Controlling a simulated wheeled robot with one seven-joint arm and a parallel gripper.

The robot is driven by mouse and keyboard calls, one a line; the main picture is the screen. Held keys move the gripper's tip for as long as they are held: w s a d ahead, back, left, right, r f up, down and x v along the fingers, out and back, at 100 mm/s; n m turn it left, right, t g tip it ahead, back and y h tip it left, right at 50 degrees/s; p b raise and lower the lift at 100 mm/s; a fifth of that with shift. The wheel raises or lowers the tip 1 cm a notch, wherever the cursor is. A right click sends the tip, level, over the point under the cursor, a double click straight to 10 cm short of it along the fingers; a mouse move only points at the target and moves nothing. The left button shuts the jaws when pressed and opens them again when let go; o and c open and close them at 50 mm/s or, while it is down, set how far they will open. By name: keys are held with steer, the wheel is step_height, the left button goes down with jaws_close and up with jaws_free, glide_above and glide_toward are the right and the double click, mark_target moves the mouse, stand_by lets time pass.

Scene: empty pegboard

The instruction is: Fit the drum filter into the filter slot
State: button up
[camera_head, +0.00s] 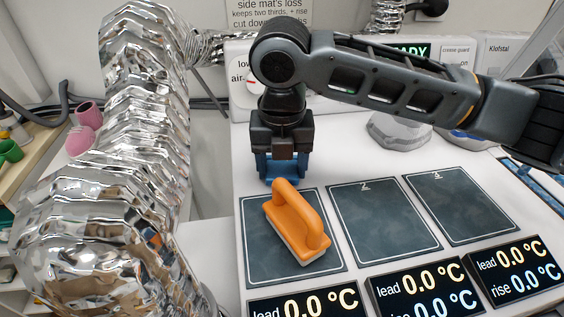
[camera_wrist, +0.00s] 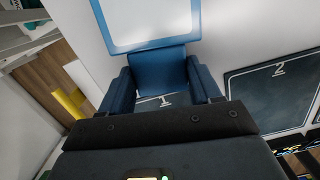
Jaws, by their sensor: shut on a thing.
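The drum filter (camera_wrist: 155,65) looks like a blue frame around a pale panel, with a blue tab at its near side. In the wrist view its far part is cut off by the top edge. My gripper (camera_head: 281,168) is shut on the blue tab, with dark blue fingers on both sides of it (camera_wrist: 164,95). In the head view my gripper points down just behind mat 1, and most of the filter is hidden behind it. I cannot make out the filter slot in either view.
An orange-handled block (camera_head: 296,222) lies on dark mat 1 (camera_head: 255,262), just in front of my gripper. Mat 2 (camera_head: 383,222) and mat 3 (camera_head: 460,207) are bare. Temperature displays (camera_head: 427,291) line the front. A large silver duct (camera_head: 140,130) rises at left. A grey lump (camera_head: 400,132) sits behind.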

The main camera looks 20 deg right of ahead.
steer(key=shift+f, duration=0.2)
steer(key=o, duration=1.1)
steer(key=shift+c, duration=0.2)
